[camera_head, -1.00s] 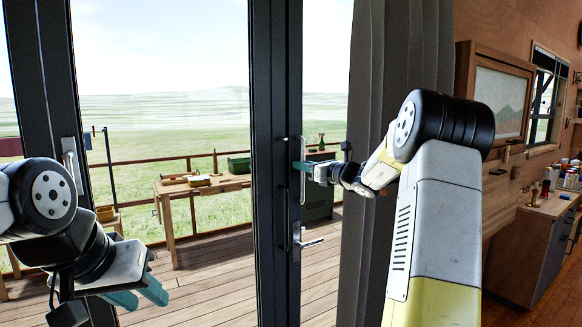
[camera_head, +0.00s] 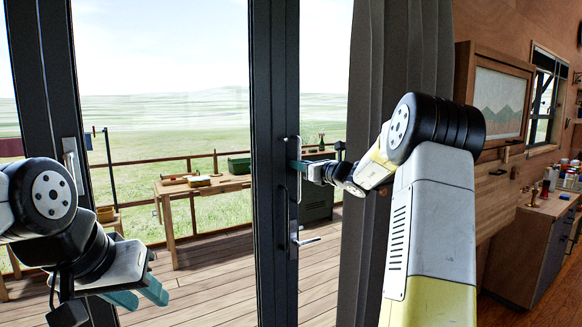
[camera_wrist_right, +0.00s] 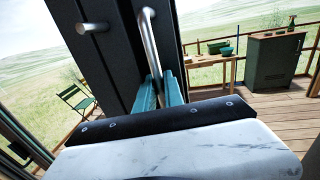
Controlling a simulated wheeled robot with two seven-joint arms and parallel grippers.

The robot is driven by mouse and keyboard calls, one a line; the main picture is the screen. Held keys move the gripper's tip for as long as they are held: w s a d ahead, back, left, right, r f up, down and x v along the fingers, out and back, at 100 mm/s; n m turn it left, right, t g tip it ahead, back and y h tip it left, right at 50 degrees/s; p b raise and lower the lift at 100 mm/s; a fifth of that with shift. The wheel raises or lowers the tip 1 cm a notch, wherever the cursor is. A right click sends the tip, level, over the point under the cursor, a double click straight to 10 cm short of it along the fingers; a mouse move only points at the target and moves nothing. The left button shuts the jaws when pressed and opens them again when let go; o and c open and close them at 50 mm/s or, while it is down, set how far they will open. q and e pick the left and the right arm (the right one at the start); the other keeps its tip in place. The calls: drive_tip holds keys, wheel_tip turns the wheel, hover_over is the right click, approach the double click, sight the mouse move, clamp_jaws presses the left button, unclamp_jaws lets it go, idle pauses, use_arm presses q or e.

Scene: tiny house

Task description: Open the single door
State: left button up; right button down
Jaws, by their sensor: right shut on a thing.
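The single door is a glass door with a dark frame (camera_head: 267,120). A vertical silver bar handle (camera_head: 299,185) is on its frame, with a lever handle (camera_head: 306,241) lower down. My right gripper (camera_head: 300,166) is at the bar handle, its teal fingers shut on it. In the right wrist view, the bar (camera_wrist_right: 149,40) runs down between the two teal fingers (camera_wrist_right: 160,92); their tips are partly hidden. My left gripper (camera_head: 143,294) hangs at the lower left, its fingers apart and empty, away from the single door.
Another dark frame with a silver handle (camera_head: 73,165) stands at the left. A grey curtain (camera_head: 365,60) hangs right of the door, behind my right arm. Outside are a wooden deck (camera_head: 220,280), a table (camera_head: 207,186) and a railing. A counter (camera_head: 545,205) stands at the far right.

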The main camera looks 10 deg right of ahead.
drive_tip(key=shift+m+t+h, duration=0.4)
drive_tip(key=shift+m+h, duration=0.2)
drive_tip(key=shift+h, duration=0.3)
drive_tip(key=x, duration=0.5)
drive_tip(key=shift+w, duration=0.15)
drive_tip(key=c, duration=1.5)
unclamp_jaws()
drive_tip(key=shift+a, duration=0.1)
drive_tip(key=shift+o, duration=0.2)
